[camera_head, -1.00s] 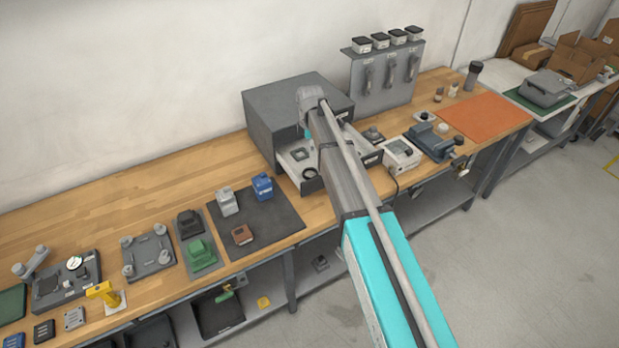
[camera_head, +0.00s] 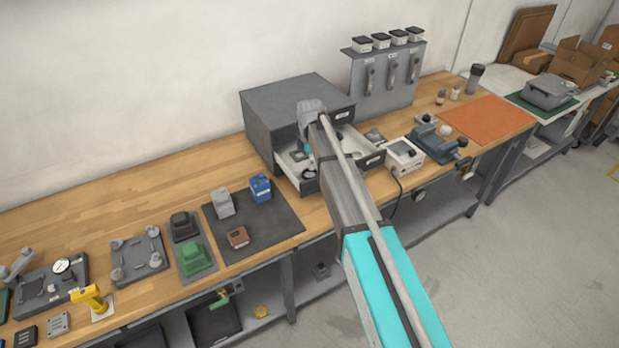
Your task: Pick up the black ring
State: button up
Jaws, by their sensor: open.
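A small dark round thing that looks like the black ring (camera_head: 307,173) lies near the front of the open left drawer (camera_head: 285,174) of the grey cabinet (camera_head: 283,112). My gripper (camera_head: 307,149) is over this drawer, behind the ring in the picture, with a teal part showing low down. My own arm hides most of the gripper, so its fingers and its height over the drawer floor cannot be made out. Nothing can be seen held in it. A grey square part (camera_head: 297,156) lies in the same drawer, close to the gripper.
A second open drawer (camera_head: 352,150) is to the right of my arm. A white device (camera_head: 405,155) and a blue-grey vise (camera_head: 432,145) stand farther right. A dark mat (camera_head: 270,222) with several blocks lies left of the drawers. The drawer walls and cabinet front surround the gripper.

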aim_at(310, 176)
jog(key=shift+f, duration=0.1)
dwell(0.3)
notch_tip(310, 176, down, 5)
jog(key=b, duration=0.5)
jog(key=shift+s, duration=0.1)
dwell(0.6)
jog(key=c, duration=0.7)
